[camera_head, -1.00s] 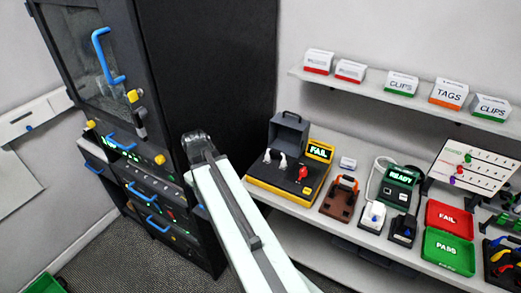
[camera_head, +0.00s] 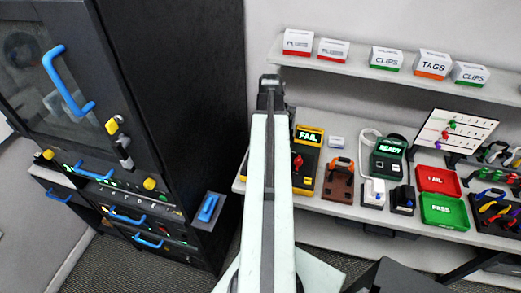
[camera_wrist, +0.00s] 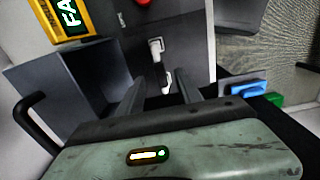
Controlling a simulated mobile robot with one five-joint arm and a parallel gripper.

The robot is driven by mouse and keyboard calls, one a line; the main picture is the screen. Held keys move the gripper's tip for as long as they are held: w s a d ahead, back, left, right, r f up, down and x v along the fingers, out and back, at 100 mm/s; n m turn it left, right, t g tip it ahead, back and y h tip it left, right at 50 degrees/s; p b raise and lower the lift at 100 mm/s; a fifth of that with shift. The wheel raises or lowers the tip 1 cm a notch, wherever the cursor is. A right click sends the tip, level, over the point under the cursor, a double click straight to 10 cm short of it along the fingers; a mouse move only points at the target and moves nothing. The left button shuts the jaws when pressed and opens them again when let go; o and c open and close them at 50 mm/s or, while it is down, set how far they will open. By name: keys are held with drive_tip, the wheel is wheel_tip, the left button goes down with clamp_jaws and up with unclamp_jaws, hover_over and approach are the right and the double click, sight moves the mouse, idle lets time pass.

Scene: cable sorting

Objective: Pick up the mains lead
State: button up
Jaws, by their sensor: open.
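No thing in view can be made out for certain as the mains lead. A white cable (camera_head: 369,134) loops beside the tester marked READY (camera_head: 388,157). Several dark and coloured leads or tools lie at the far right, too small to tell apart. My gripper (camera_head: 271,84) is over the tester marked FAIL (camera_head: 308,135), and my arm hides much of that tester. In the wrist view my gripper (camera_wrist: 162,84) is open, its fingers pointing at the tester's dark panel, with white fittings (camera_wrist: 156,46) seen beyond and between them.
A brown block with an orange handle (camera_head: 338,180) stands right of the FAIL tester. A red tray (camera_head: 453,193) and a green tray (camera_head: 424,215) lie further right on the bench. A shelf (camera_head: 400,74) with labelled boxes is above. A tall black cabinet (camera_head: 185,80) stands left.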

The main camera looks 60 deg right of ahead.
drive_tip(key=shift+w+f+b, duration=0.2)
drive_tip(key=shift+f+b, duration=0.9)
drive_tip(key=shift+f, duration=0.15)
drive_tip(key=shift+a+f, duration=0.1)
drive_tip(key=shift+f, duration=0.1)
drive_tip(key=shift+w+r, duration=0.1)
wheel_tip(320, 180, down, 5)
drive_tip(key=b, duration=0.5)
drive_tip(key=shift+f+b, duration=0.2)
drive_tip(key=shift+b, duration=0.1)
drive_tip(key=shift+r, duration=0.2)
clamp_jaws()
